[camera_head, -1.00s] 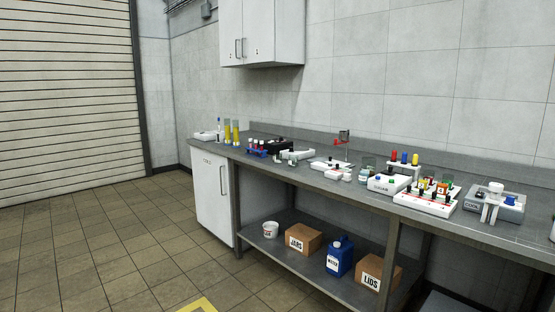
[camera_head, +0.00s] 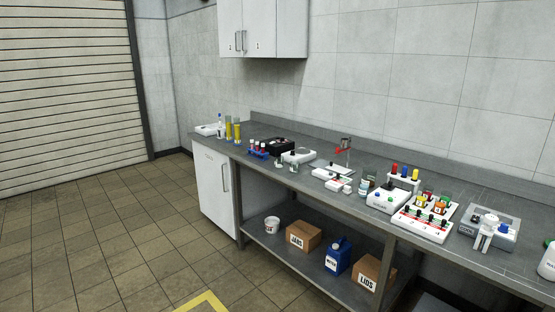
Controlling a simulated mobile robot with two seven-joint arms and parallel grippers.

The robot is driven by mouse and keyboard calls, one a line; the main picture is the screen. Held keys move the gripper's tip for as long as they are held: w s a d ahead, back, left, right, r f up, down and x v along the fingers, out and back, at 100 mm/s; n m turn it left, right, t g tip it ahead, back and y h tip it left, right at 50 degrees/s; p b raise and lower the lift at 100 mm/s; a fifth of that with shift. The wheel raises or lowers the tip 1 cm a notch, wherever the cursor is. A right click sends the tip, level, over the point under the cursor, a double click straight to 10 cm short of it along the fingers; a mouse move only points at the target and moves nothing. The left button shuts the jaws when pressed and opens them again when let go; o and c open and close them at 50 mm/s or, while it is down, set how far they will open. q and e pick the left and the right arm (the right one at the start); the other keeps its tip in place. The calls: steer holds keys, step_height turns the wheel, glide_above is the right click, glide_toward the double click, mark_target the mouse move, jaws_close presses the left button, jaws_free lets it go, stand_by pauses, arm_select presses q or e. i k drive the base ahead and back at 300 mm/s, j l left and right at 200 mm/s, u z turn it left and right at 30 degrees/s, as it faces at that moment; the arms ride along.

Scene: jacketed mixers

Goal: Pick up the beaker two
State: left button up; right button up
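Several small clear glass vessels stand on the grey bench. One glass beaker (camera_head: 370,175) stands behind the white box with knobs, right of centre. Two smaller clear vessels, one (camera_head: 279,164) and another (camera_head: 294,168), stand near the front edge in front of a white device, left of centre. No readable label shows which is beaker two. Neither of my grippers is in view.
The long bench (camera_head: 330,198) holds yellow cylinders (camera_head: 237,130), a blue tube rack (camera_head: 257,150), a white knobbed box (camera_head: 387,201), and a white rack of coloured items (camera_head: 424,222). A lower shelf holds boxes (camera_head: 303,236) and a blue jug (camera_head: 338,256). The tiled floor (camera_head: 110,240) is clear at left.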

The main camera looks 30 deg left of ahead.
mark_target(279, 161)
steer(key=i+j, duration=0.45)
steer(key=i+j+u, duration=0.1)
steer(key=i+j, duration=0.35)
steer(key=i, duration=0.15)
steer(key=i+j, duration=0.4)
steer(key=i, duration=0.15)
